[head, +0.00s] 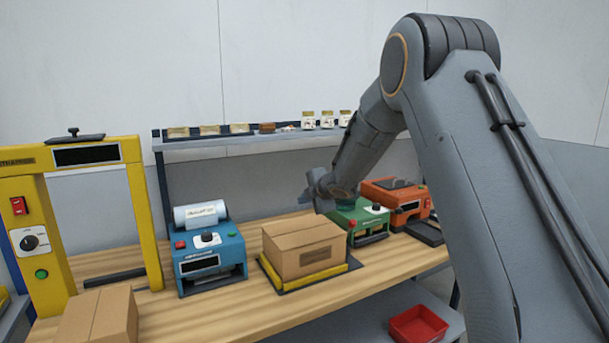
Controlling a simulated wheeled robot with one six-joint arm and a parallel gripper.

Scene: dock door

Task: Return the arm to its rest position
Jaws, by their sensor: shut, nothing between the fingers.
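My arm reaches up from the right side of the head view, bends at a high elbow and comes down toward the workbench (190,315). My gripper (311,199) is at the arm's far end, in front of the back panel, beside the green machine (345,217) and behind the cardboard box (303,248). It is small in the picture and partly hidden by the wrist. It is shut and holds nothing.
A blue label machine (210,256) and a yellow frame (57,245) stand to the left. An orange machine (397,200) stands right of the green one. Another box (98,318) is at front left. A shelf (240,142) runs behind; a red bin (418,325) sits below.

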